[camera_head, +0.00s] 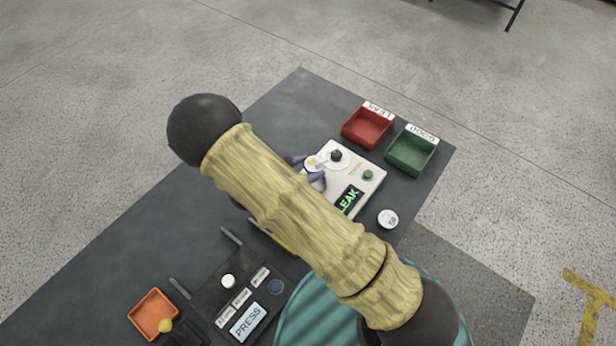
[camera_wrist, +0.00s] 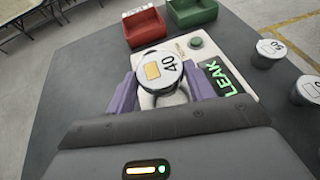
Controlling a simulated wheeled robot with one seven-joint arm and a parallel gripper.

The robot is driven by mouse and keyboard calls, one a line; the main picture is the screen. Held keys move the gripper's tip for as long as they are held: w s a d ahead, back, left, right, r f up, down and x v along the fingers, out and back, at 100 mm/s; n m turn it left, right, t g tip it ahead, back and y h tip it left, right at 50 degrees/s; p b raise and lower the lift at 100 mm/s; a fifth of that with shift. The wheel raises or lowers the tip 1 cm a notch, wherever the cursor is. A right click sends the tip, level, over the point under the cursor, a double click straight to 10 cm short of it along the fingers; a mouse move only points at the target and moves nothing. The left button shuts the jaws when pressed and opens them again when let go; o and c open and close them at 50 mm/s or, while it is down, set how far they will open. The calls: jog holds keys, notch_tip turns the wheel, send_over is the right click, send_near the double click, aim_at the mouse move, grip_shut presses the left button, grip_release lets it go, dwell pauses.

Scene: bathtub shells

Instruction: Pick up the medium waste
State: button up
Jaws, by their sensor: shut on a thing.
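A round metal can with a white lid, marked 40 and bearing a yellow square (camera_wrist: 160,70), sits between the two purple fingers of my gripper (camera_wrist: 163,88) in the wrist view. The gripper is shut on it, with one finger at each side. In the head view, the can (camera_head: 313,164) and my gripper (camera_head: 307,170) are partly hidden by my arm, at the left of a white tester (camera_head: 362,172). The tester's display (camera_head: 348,200) reads LEAK in green. I cannot tell whether the can touches the tester. No label reading medium waste is legible.
A red bin (camera_head: 366,128) marked LEAK and a green bin (camera_head: 411,152) stand behind the tester. Another white-lidded can (camera_head: 388,219) stands at its right; the wrist view shows two there (camera_wrist: 269,52). A PRESS panel (camera_head: 249,322) and orange tray (camera_head: 153,314) are at front left.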

aim_at(311, 168)
jog(key=shift+r, duration=1.55)
jog(key=shift+d, duration=0.1)
jog(key=shift+w+d+r, duration=0.1)
jog(key=shift+d+r, duration=0.15)
jog(key=shift+d, duration=0.05)
jog(key=d+r+p, duration=0.3)
jog(key=d+p, duration=0.8)
jog(key=d, duration=0.3)
jog(key=shift+d+r+m+h, duration=0.25)
jog(key=shift+r+m+h, duration=0.05)
jog(key=shift+w+g, duration=0.2)
jog(key=shift+g, duration=0.1)
